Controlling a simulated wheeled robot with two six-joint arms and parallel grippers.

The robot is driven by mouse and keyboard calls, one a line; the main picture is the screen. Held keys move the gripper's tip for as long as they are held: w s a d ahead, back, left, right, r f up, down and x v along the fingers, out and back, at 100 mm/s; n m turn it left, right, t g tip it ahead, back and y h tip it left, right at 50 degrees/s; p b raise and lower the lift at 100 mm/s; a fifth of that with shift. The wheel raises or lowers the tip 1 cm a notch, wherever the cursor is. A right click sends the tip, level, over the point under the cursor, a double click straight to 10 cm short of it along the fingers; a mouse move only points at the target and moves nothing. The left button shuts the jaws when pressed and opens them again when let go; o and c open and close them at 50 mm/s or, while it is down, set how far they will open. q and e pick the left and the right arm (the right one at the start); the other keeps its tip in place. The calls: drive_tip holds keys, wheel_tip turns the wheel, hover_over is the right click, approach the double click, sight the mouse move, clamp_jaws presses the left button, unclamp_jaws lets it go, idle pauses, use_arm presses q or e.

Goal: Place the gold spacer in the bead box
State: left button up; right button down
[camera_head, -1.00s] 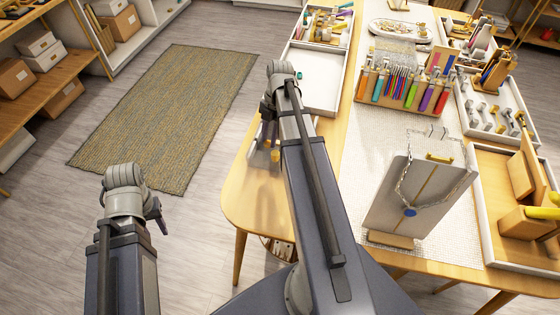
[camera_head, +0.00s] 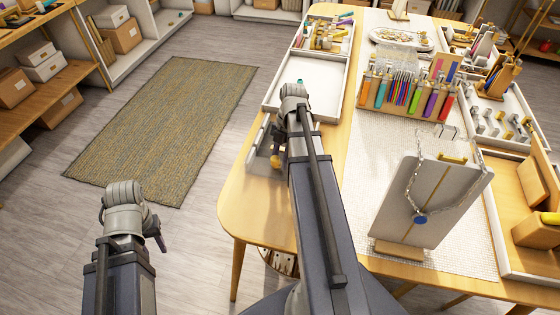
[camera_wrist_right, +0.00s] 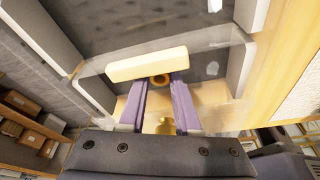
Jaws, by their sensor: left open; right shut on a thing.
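A small gold ring-shaped piece (camera_wrist_right: 162,80), which looks like the gold spacer, sits between the purple fingertips of my right gripper (camera_wrist_right: 160,88) in the right wrist view. The gripper is shut on it. In the head view my right gripper (camera_head: 276,150) points down over the table's left part, mostly hidden by its wrist. A clear-walled container (camera_head: 256,143), possibly the bead box, stands there; its inside is hard to see. A cream bar (camera_wrist_right: 147,65) lies just beyond the fingertips in the wrist view. My left gripper (camera_head: 158,232) is open and empty, off the table over the floor.
A white tray (camera_head: 268,103) lies behind my right wrist. A rack of coloured tools (camera_head: 405,108), a necklace stand (camera_head: 410,205) and a tray of metal parts (camera_head: 530,145) fill the table's middle and right. The table's front left corner (camera_head: 240,215) is clear.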

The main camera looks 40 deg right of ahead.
drive_tip(key=shift+f, duration=0.1)
drive_tip(key=c, duration=0.9)
unclamp_jaws()
drive_tip(key=p+v, duration=1.1)
drive_tip(key=v, duration=0.1)
drive_tip(key=shift+r+p, duration=0.25)
drive_tip(key=shift+p, duration=0.05)
